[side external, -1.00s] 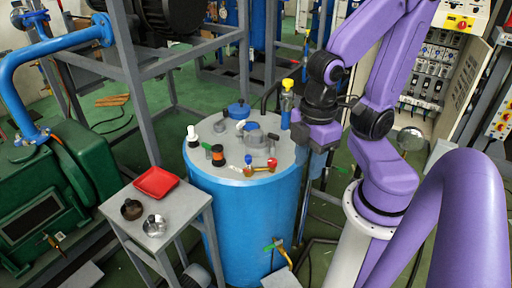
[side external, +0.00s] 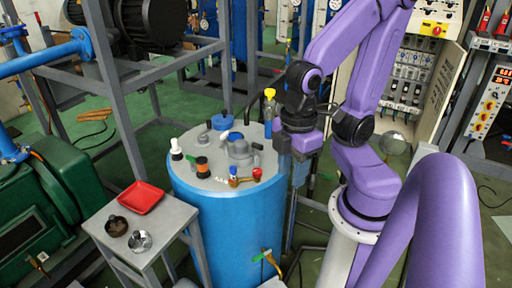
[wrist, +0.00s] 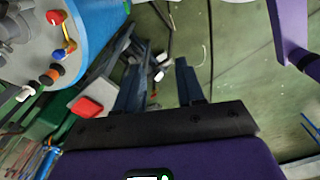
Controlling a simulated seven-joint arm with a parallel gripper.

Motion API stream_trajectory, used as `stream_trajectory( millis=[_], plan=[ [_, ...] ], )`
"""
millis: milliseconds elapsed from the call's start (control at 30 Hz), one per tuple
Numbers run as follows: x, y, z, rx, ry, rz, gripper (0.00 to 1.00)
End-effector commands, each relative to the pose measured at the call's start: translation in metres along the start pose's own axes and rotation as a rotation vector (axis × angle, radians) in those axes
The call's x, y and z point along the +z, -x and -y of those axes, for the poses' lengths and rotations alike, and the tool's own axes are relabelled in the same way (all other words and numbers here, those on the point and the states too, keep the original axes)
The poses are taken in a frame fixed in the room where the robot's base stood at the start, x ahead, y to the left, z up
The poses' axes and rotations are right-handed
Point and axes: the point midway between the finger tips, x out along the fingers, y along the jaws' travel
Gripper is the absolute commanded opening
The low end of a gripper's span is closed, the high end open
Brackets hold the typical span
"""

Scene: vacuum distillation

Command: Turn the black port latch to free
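The blue vessel (side external: 225,225) stands in the middle of the side view with a grey lid (side external: 212,181) carrying several fittings. A black fitting with an orange band (side external: 202,167) sits near the lid's front left edge. It may be the port latch, but I cannot tell for certain. In the wrist view, a black and orange fitting (wrist: 48,78) shows at the left on the lid's edge. My gripper (wrist: 158,85) is open and empty, with its two fingers apart over the floor. In the side view it hangs at the vessel's right side, clear of the black fitting.
A small table (side external: 172,219) left of the vessel holds a red tray (side external: 140,197) and two small round parts. A yellow-topped blue fitting (side external: 268,110) rises at the lid's back right, close to my arm. A grey frame stands behind.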

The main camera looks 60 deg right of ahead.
Motion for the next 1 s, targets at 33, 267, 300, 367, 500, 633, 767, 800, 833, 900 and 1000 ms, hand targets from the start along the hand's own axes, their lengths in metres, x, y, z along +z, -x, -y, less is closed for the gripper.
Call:
stream_trajectory(
  millis=[33, 267, 300, 367, 500, 633, 767, 800, 833, 900, 1000],
  plan=[
    [-0.002, 0.001, -0.003, 0.001, -0.013, 0.0, 0.38],
    [-0.016, 0.006, -0.043, 0.006, -0.17, 0.005, 0.38],
    [-0.019, 0.008, -0.054, 0.008, -0.208, 0.005, 0.38],
    [-0.021, 0.01, -0.069, 0.009, -0.261, 0.007, 0.38],
    [-0.021, 0.014, -0.107, 0.012, -0.386, 0.011, 0.38],
    [-0.016, 0.018, -0.142, 0.014, -0.503, 0.014, 0.38],
    [-0.004, 0.022, -0.178, 0.016, -0.62, 0.017, 0.38],
    [0.001, 0.023, -0.189, 0.017, -0.656, 0.018, 0.38],
    [0.006, 0.024, -0.197, 0.017, -0.683, 0.018, 0.38],
    [0.017, 0.026, -0.214, 0.017, -0.746, 0.021, 0.38],
    [0.036, 0.028, -0.238, 0.018, -0.835, 0.022, 0.38]
  ],
)
